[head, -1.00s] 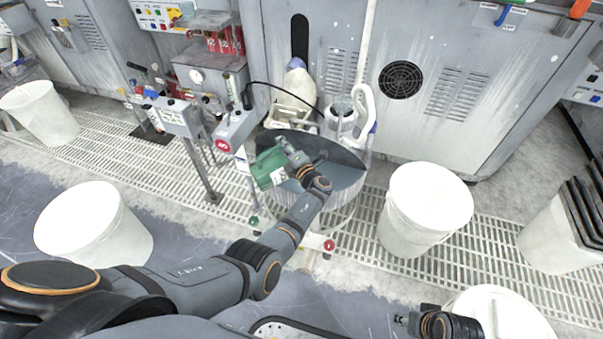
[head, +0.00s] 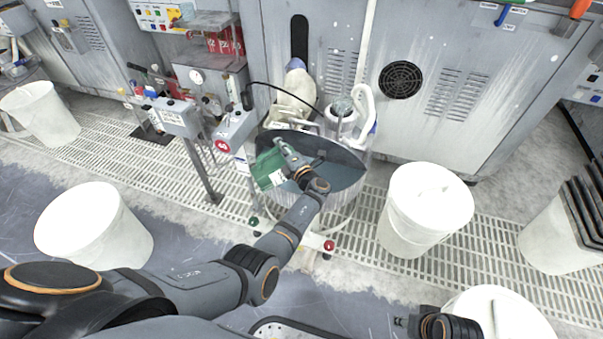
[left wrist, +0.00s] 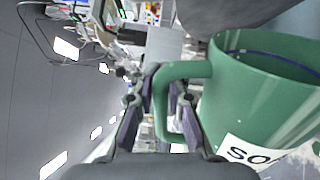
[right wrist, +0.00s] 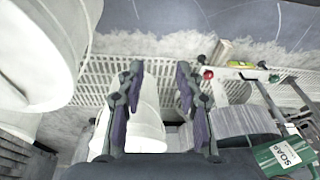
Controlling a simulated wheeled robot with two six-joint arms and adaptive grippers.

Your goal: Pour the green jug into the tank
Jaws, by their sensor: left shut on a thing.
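The green jug (head: 267,170) with a white SOAP label is over the left side of the round tank (head: 345,180), tilted. My left gripper (head: 284,148) is shut on the jug's handle. In the left wrist view the jug (left wrist: 262,95) shows its open mouth, with a dark blue line inside; no stream shows. The jug (right wrist: 285,155) also shows at the lower right of the right wrist view. The tank is open, with a grey-blue surface inside, partly hidden by my arm. My right gripper (right wrist: 158,72) is open and empty, low at the right of the head view.
White buckets stand around: one (head: 425,215) right of the tank, one (head: 95,230) at left. A control box (head: 236,128) on a post is close left of the tank. Hoses and a white bottle (head: 295,85) are behind it. A grey cabinet (head: 440,60) closes the back.

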